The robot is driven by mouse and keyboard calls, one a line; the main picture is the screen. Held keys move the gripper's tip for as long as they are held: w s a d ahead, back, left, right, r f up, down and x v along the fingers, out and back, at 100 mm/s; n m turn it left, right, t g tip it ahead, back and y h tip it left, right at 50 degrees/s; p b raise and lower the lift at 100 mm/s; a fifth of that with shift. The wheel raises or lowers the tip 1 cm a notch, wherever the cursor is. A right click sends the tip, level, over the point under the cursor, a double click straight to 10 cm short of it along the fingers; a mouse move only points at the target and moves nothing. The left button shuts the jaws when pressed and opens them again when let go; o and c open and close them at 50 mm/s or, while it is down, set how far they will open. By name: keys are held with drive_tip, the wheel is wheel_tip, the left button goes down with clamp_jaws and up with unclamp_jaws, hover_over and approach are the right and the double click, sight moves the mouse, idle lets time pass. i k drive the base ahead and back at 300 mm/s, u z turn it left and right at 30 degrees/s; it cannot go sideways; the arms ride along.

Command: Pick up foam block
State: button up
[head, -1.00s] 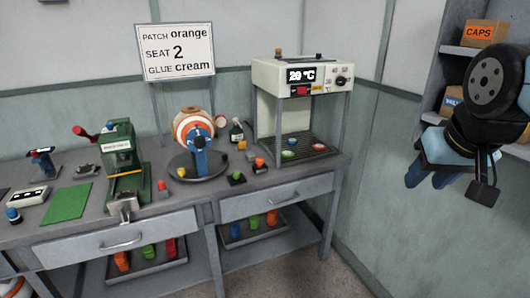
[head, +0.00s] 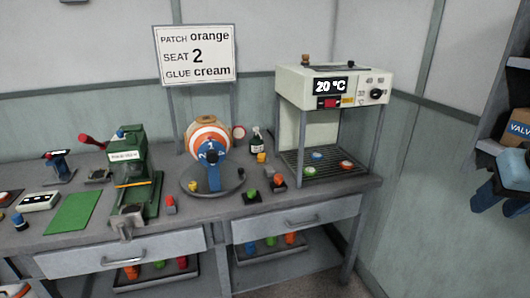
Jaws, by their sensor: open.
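I cannot make out for sure which thing is the foam block. Several small pieces stand on the grey workbench (head: 330,205).
A striped ball (head: 209,134) sits in a round stand. Trays of coloured pieces lie below.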

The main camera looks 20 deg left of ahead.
sight(261, 157)
drive_tip(key=u, duration=0.2)
drive_tip(key=i, duration=1.25)
drive_tip(key=u, duration=0.45)
